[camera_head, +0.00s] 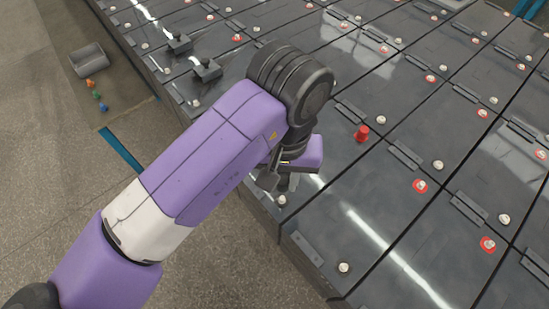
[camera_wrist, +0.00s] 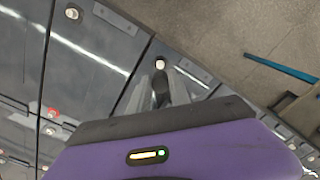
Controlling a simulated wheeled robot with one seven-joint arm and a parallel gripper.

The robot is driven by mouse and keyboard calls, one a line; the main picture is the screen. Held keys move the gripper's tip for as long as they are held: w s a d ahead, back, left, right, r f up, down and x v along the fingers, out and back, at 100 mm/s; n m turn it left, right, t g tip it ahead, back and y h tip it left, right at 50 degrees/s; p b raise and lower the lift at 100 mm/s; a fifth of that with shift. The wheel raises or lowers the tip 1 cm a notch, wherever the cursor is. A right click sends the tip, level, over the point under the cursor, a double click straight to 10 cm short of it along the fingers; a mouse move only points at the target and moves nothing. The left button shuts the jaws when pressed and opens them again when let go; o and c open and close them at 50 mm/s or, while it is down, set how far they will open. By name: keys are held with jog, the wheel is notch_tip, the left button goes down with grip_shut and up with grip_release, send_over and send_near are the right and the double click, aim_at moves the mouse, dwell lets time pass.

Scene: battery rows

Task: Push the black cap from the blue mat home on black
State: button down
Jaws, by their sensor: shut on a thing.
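My gripper (camera_wrist: 160,92) is shut on a small dark piece, which looks like the black cap (camera_wrist: 160,88), between its fingers in the wrist view. A bare pale terminal stud (camera_wrist: 159,63) shows just beyond the fingertips. In the head view my gripper (camera_head: 272,180) is low over the battery near the front edge, and the cap is hidden there. A pale stud (camera_head: 281,201) without a red ring stands just below it. I cannot tell whether the cap touches a stud. No clear blue mat shows, only a blue strip (camera_head: 121,150) on the floor.
A red cap (camera_head: 361,133) stands on a terminal right of my gripper. Rows of dark batteries (camera_head: 370,215) carry studs, some red-ringed, and raised bars. Two black handled pieces (camera_head: 205,70) sit on batteries at upper left. A grey bin (camera_head: 87,60) and small coloured items lie on the floor.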

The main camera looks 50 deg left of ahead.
jog(key=b, duration=0.4)
send_over(282, 200)
jog(key=shift+f, duration=2.3)
jog(key=shift+r+p, duration=0.1)
jog(key=shift+p, duration=0.35)
jog(key=shift+f, duration=1.55)
dwell(1.4)
jog(key=c, duration=0.7)
grip_release()
jog(key=shift+o, duration=0.2)
jog(key=shift+r, duration=0.15)
jog(key=shift+r+p, duration=2.65)
jog(key=shift+r, duration=0.75)
